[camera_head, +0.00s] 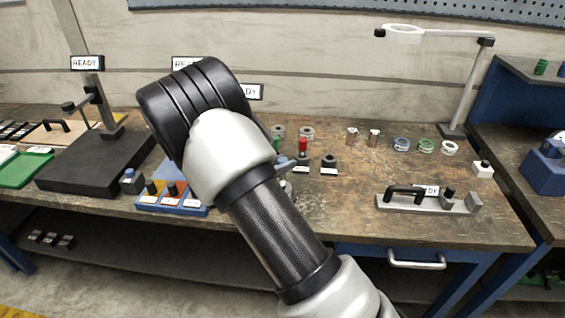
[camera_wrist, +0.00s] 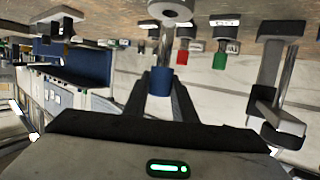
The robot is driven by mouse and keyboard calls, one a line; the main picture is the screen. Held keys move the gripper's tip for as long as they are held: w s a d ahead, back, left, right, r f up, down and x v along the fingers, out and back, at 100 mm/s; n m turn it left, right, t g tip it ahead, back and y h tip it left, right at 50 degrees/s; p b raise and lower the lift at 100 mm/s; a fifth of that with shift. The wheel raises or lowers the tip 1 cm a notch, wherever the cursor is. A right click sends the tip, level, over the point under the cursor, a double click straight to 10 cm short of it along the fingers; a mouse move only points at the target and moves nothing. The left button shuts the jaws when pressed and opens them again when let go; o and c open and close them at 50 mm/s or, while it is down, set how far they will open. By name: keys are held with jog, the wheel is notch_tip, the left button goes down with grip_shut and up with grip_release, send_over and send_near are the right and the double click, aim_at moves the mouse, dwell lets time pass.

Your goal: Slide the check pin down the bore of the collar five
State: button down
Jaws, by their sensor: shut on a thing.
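My gripper (camera_wrist: 160,84) is shut on the check pin, which has a blue handle (camera_wrist: 160,81) and a bright metal shank (camera_wrist: 166,45). In the wrist view, which shows the bench upside down, the shank points at a grey round collar (camera_wrist: 171,10) on the bench. The shank's end meets the collar's outline; I cannot tell whether it is inside the bore. I cannot read a number on this collar. In the head view my own arm hides the gripper and most of the pin.
A red-handled pin (camera_head: 303,146) stands near the arm; a green-handled one (camera_wrist: 219,60) shows beside it in the wrist view. Several loose collars, including a green-ringed one (camera_head: 426,145), stand to the right. A magnifier lamp (camera_head: 470,85) rises at the back right. The bench front centre is clear.

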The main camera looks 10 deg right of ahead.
jog(key=shift+f+b, duration=1.5)
jog(key=shift+f, duration=1.05)
jog(key=c, duration=1.4)
grip_release()
jog(key=p+v, duration=0.1)
jog(key=v, duration=1.6)
jog(key=shift+s+a+r, duration=0.1)
jog(key=shift+s, duration=0.05)
